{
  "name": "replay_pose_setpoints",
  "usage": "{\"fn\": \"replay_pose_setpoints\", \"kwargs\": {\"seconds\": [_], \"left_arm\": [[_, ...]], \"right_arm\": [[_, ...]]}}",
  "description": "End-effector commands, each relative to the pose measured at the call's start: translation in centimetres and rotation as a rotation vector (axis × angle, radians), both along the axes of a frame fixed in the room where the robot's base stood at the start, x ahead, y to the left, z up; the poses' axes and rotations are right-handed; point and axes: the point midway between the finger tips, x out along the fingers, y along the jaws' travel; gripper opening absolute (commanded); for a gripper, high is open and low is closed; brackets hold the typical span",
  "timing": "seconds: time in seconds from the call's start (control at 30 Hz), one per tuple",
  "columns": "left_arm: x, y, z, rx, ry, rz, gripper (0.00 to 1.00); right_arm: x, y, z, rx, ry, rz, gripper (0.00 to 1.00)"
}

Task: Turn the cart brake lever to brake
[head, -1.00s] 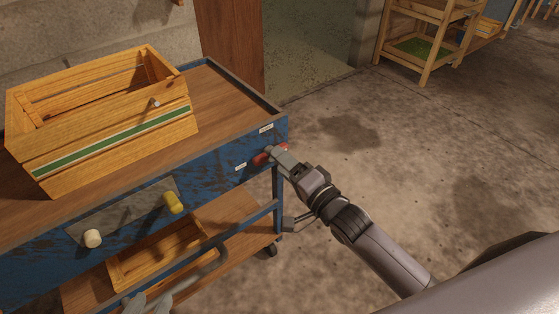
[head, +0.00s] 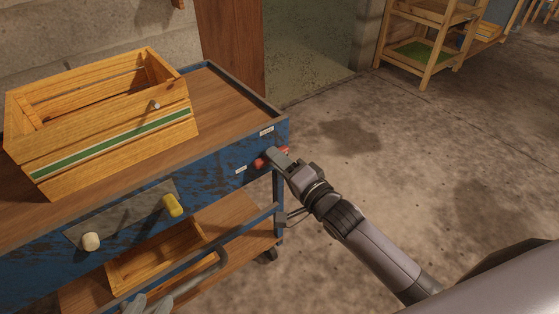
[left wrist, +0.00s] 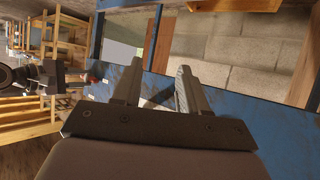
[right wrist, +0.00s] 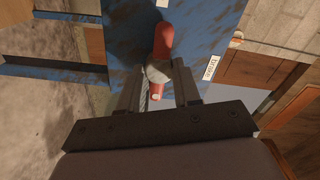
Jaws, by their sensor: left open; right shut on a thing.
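The red brake lever (head: 259,163) is on the front of the blue cart (head: 225,172), near its right end. My right gripper (head: 275,155) is shut on it. In the right wrist view the fingers (right wrist: 158,82) flank the lever's grey hub, and its long red end (right wrist: 163,38) points toward a small white label (right wrist: 162,3), unreadable here. The label reading "brake" (right wrist: 210,67) lies off to the side; in the head view a white label (head: 266,130) is above the lever. My left gripper (left wrist: 160,82) is open and empty, facing the blue cart side.
A wooden crate with a green stripe (head: 95,150) stands on the cart top. A white knob (head: 91,242) and a yellow knob (head: 173,205) are on the front. A grey rail (head: 180,277) runs below. Open floor (head: 350,130) lies to the right.

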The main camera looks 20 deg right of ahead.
Motion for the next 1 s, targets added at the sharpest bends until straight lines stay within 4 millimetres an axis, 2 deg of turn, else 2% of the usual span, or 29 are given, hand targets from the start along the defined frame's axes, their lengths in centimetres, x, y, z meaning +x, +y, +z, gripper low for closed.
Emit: {"fn": "replay_pose_setpoints", "kwargs": {"seconds": [0.37, 1.0], "left_arm": [[-0.1, 1.1, 0.2, 0.008, 0.031, 0.026, 0.43], [-1.9, 3.8, -1.2, 0.021, 0.123, 0.091, 0.43]], "right_arm": [[0.0, 0.0, 0.4, -0.177, -0.063, -0.002, 0.02], [-0.1, 0.1, 0.5, -0.743, -0.269, -0.002, 0.02]]}}
